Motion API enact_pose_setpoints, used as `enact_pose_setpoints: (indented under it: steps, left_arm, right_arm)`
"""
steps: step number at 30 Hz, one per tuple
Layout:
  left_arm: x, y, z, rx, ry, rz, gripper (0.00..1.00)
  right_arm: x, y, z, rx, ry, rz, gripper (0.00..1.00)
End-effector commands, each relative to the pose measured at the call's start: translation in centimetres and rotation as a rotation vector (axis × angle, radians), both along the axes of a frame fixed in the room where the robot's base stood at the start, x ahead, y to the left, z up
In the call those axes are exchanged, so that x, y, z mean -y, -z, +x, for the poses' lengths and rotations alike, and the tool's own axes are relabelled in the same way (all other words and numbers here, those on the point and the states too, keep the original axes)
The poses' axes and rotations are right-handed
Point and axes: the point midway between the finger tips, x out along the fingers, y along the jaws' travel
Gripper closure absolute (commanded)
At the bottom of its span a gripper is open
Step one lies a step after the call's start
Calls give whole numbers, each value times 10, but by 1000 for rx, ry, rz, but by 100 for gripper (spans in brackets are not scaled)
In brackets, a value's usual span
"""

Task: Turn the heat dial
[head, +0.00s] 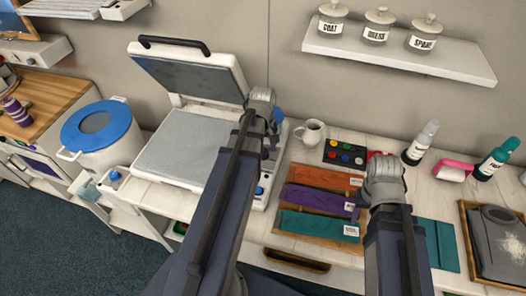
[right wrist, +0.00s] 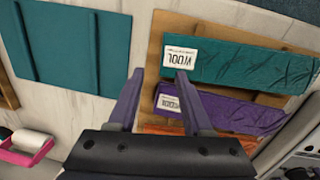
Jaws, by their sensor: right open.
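A heat press (head: 185,150) stands on the white counter with its lid raised. A blue dial (head: 259,190) shows on the panel at its right side. A second blue dial (head: 115,176) is on the front of the white, blue-lidded pot at the left. I cannot tell from markings which one is the heat dial. My left gripper (head: 270,125) is over the right side of the press, beyond the first dial; its fingers are mostly hidden. My right gripper (head: 383,185) is above the counter beside the folded cloths. In the right wrist view it is open and empty (right wrist: 160,75).
Orange, purple and teal cloths lie on a wooden board (head: 290,243), with a paint palette (head: 345,153) and a mug (head: 310,131) behind. Bottles (head: 420,143) and a pink roller stand to the right. A shelf (head: 400,50) with jars hangs above.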

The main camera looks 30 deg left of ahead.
Motion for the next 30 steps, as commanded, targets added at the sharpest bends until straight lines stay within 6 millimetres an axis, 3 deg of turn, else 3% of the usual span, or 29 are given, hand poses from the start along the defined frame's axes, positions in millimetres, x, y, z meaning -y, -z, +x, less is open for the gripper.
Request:
enact_pose_setpoints:
  steps: [2, 5, 24, 30]
  left_arm:
    - [0, 0, 0, 0, 0, 0, 17]
    - [0, 0, 0, 0, 0, 0, 28]
    - [0, 0, 0, 0, 0, 0, 100]
    - [0, 0, 0, 0, 11, 0, 100]
  right_arm:
    - [0, 0, 0, 0, 0, 0, 50]
    - [0, -1, 0, 0, 0, 0, 50]
    - [0, 0, 0, 0, 0, 0, 50]
    - [0, 0, 0, 0, 0, 0, 50]
